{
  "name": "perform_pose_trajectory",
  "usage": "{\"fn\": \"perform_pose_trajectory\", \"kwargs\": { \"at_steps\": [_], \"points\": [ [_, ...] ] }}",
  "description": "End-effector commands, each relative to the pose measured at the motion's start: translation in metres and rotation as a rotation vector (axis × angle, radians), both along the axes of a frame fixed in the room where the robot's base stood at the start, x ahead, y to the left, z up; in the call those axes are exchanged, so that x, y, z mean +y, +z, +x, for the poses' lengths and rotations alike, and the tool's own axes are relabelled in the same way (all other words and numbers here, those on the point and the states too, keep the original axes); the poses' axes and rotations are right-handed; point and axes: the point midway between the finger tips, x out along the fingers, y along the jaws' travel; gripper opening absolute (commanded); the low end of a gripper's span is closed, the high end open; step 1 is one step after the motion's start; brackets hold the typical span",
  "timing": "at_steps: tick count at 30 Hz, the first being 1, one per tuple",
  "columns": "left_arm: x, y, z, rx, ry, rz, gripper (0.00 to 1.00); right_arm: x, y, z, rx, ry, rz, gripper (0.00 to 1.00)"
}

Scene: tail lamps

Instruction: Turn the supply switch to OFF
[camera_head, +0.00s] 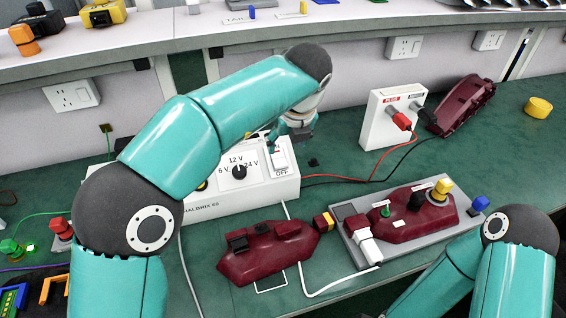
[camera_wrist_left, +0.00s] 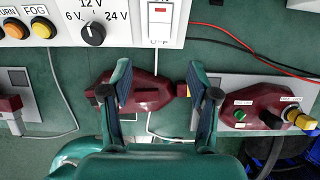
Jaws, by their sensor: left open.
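The supply box (camera_head: 228,188) is white, with a 12 V selector knob and a white switch (camera_head: 279,160) at its right end. A label reading OFF is below the switch. The switch also shows at the top of the left wrist view (camera_wrist_left: 160,14), with a small red mark; I cannot tell which way it is set. My left gripper (camera_head: 275,141) is over the right end of the box, close to the switch and partly hidden by its own arm. In the left wrist view its two fingers (camera_wrist_left: 159,82) are apart with nothing between them. My right gripper is out of view.
A dark red lamp (camera_head: 265,262) lies in front of the box. Another red lamp (camera_head: 415,220) sits on a grey fixture (camera_head: 360,245). A white socket box (camera_head: 385,130) with red and black leads stands behind. A yellow cap (camera_head: 538,107) is at far right.

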Motion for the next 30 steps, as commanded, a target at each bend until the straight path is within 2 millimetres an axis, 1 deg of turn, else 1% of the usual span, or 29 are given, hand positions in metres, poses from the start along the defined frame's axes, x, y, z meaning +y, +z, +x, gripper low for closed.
{"fn": "perform_pose_trajectory", "kwargs": {
  "at_steps": [1,6,9,13,18,27,28,30],
  "points": [
    [0.002,-0.015,0.004,0.003,0.000,0.002,0.60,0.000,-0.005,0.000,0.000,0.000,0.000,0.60],
    [0.007,-0.048,0.017,0.004,0.000,0.001,0.60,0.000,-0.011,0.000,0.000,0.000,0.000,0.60],
    [0.010,-0.065,0.024,0.002,0.000,0.002,0.60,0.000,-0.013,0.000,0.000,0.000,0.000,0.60],
    [0.013,-0.081,0.030,0.002,0.000,0.002,0.60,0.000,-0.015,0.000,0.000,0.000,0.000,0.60],
    [0.014,-0.092,0.035,0.000,-0.001,0.000,0.60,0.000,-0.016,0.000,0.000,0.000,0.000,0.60],
    [0.014,-0.094,0.036,0.000,-0.001,0.000,0.60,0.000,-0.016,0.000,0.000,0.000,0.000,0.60],
    [0.015,-0.094,0.036,0.000,-0.001,0.000,0.59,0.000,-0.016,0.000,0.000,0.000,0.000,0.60],
    [0.015,-0.094,0.036,0.000,-0.001,0.000,0.47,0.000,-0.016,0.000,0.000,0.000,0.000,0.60]
  ]
}}
